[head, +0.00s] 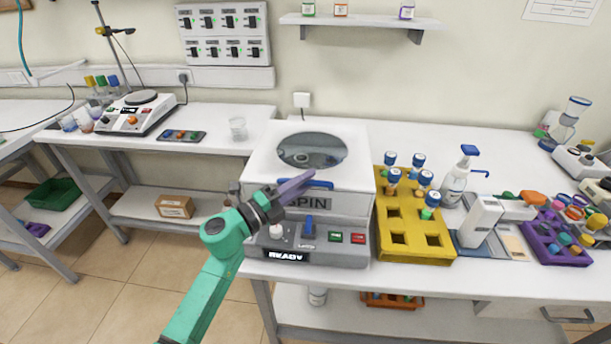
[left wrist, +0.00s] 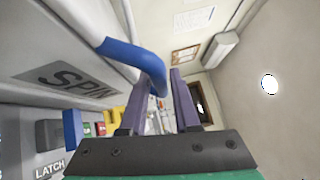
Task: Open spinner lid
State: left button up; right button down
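The spinner is a white and grey box with a shut white lid (head: 262,165); the lid has a round window (head: 312,150). Its front reads SPIN (head: 312,204), and a blue handle (head: 322,184) runs along the lid's front edge. The handle also shows in the left wrist view (left wrist: 128,54). My left gripper (head: 301,184) is at the left part of the handle, its purple fingers apart. In the left wrist view the handle's curved end lies between or just beyond the fingertips (left wrist: 159,86); contact cannot be told. My right gripper is out of view.
Below the lid are a blue latch (head: 307,238), green and red buttons and a READY display (head: 286,256). The wall shelf (head: 360,22) is above.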

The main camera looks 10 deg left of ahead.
pick_arm(q)
jog(key=shift+w+d, duration=0.1)
grip_shut()
dwell(1.4)
